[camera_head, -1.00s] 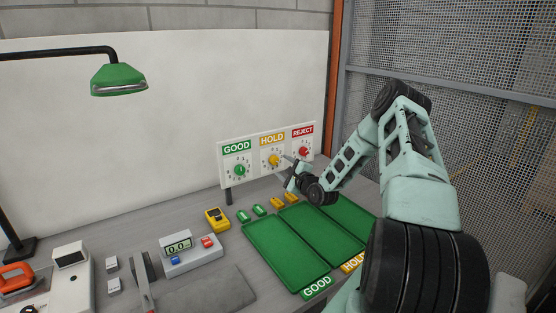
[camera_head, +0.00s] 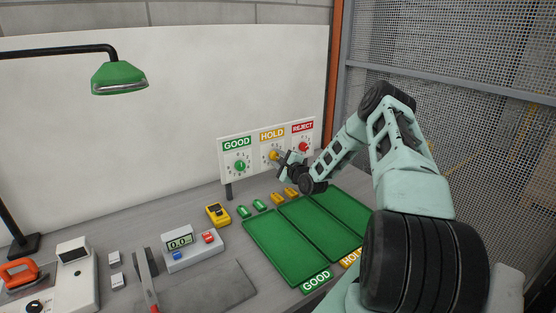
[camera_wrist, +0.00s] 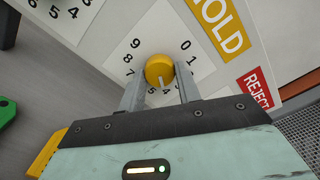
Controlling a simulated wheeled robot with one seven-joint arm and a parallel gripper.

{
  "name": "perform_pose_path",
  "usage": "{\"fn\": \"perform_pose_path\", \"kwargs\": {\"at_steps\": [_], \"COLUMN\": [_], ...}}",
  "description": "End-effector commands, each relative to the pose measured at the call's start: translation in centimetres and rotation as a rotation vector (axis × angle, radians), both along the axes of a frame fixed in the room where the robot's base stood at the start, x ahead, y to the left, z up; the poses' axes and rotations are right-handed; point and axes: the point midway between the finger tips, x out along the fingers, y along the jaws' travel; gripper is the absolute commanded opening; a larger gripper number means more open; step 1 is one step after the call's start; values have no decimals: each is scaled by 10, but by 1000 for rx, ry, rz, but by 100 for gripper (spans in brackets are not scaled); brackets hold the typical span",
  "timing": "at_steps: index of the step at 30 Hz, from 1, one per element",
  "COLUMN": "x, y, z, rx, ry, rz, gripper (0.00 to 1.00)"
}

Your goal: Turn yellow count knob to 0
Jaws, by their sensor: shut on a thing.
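The yellow count knob (camera_wrist: 159,68) sits on the dial under the HOLD label in the wrist view, ringed by digits. Its white mark points down in that picture, near the 4 and 5; the 0 is at the upper right. My gripper (camera_wrist: 160,80) is shut on the knob, one finger on each side. The fingers hide part of the dial's lower digits. In the head view the knob (camera_head: 273,155) shows just left of my gripper (camera_head: 280,158), which reaches it from the right.
The panel also carries a green knob (camera_head: 240,166) under GOOD and a red knob (camera_head: 303,147) under REJECT. Green trays (camera_head: 285,250) lie on the table below. A yellow meter (camera_head: 217,214) and small green and yellow pieces lie in front of the panel.

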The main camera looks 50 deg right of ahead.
Motion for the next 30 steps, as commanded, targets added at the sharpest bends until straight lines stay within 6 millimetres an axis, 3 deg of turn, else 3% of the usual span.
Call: {"fn": "perform_pose_path", "kwargs": {"at_steps": [11, 30], "x": [0, 0], "y": [0, 1], "z": [-4, -5], "rx": [-116, -682], "ry": [27, 163], "rz": [1, 1], "gripper": [11, 11]}}
